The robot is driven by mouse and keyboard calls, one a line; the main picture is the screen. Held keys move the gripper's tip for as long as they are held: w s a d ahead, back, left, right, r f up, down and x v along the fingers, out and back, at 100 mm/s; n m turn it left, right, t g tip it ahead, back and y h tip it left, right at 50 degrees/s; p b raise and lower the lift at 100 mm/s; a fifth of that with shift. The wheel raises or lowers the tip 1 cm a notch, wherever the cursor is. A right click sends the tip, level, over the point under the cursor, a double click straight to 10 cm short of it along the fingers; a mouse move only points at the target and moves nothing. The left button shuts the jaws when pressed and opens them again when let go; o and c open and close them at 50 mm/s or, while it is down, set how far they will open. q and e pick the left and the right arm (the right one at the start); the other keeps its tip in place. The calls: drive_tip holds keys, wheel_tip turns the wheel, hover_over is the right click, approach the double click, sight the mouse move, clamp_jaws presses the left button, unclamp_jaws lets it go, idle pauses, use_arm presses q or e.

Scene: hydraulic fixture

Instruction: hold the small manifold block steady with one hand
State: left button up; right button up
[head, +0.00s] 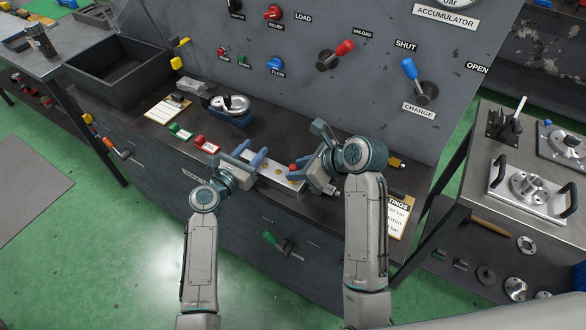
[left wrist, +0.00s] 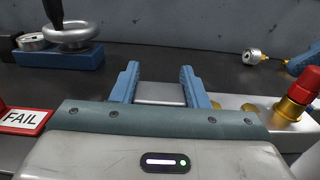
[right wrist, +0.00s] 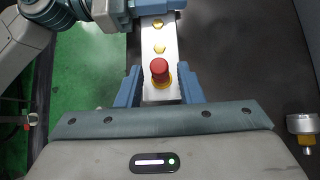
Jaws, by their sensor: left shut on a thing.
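The small manifold block (head: 273,176) is a pale metal bar with brass ports, lying along the dark bench top. My left gripper (head: 250,162) is shut on its left end, one finger on each long side. The block also shows between the left fingers in the left wrist view (left wrist: 160,94). A red-capped brass fitting (right wrist: 160,72) stands upright on the block's right part. My right gripper (right wrist: 160,88) is at that end, its fingers on either side of the block and fitting. I cannot tell whether the right fingers press on it.
A red FAIL tag (left wrist: 22,121) and a green tag (head: 180,131) lie left of the block. A gauge on a blue stand (head: 232,109) is behind them. The upright control panel (head: 300,85) rises behind the bench. A small gauge fitting (right wrist: 303,125) lies near the right gripper.

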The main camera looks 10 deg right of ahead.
clamp_jaws()
drive_tip(key=shift+r, duration=0.3)
drive_tip(key=shift+r, duration=2.3)
use_arm(q)
drive_tip(key=o, duration=1.3)
drive_tip(key=shift+c, duration=0.2)
